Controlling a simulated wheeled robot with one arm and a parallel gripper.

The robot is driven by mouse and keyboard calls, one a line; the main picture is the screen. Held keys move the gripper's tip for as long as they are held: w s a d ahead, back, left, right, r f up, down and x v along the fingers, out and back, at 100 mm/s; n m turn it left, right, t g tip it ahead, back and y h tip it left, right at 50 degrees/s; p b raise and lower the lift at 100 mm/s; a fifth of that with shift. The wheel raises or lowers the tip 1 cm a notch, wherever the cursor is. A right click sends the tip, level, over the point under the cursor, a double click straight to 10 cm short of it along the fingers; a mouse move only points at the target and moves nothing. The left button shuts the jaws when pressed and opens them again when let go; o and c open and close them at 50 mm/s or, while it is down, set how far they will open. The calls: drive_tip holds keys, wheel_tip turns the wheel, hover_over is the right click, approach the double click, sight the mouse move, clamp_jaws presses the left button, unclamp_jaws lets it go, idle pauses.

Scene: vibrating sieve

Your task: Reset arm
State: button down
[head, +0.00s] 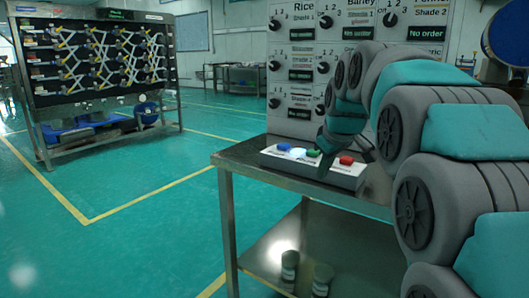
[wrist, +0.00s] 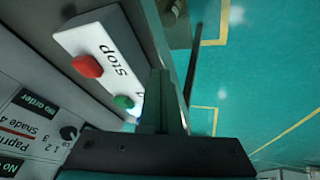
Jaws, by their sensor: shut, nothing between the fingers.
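My gripper (head: 325,165) is shut and empty, its fingers pointing down at the button box (head: 277,159) on the metal bench. In the head view, the box carries a blue button (head: 284,147), a whitish button (head: 298,153), a green button (head: 313,153) and a red button (head: 346,160). My gripper is close to the green button; I cannot tell whether it touches the box. In the wrist view, the shut fingers (wrist: 160,98) stand beside the green button (wrist: 123,101). The red button (wrist: 87,66) is by the word "Stop". The fingers partly hide the box's far end.
The bench (head: 243,160) has a lower shelf with two small jars (head: 289,267). A panel of knobs and "No order" displays (head: 290,75) stands behind the box. A large rack machine (head: 98,60) is at the left. The green floor between is open.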

drive_tip(key=s+f+m+g, duration=0.2)
drive_tip(key=s+f, duration=0.5)
drive_tip(key=s, duration=0.7)
drive_tip(key=s+f+m+g, duration=0.2)
drive_tip(key=s+f, duration=0.6)
drive_tip(key=s, duration=0.5)
drive_tip(key=s+f+m+g, duration=0.2)
drive_tip(key=s+f, duration=0.6)
drive_tip(key=s, duration=0.6)
drive_tip(key=shift+s+f+m+g+h, duration=0.3)
drive_tip(key=shift+s+m+g, duration=0.1)
drive_tip(key=shift+g, duration=0.5)
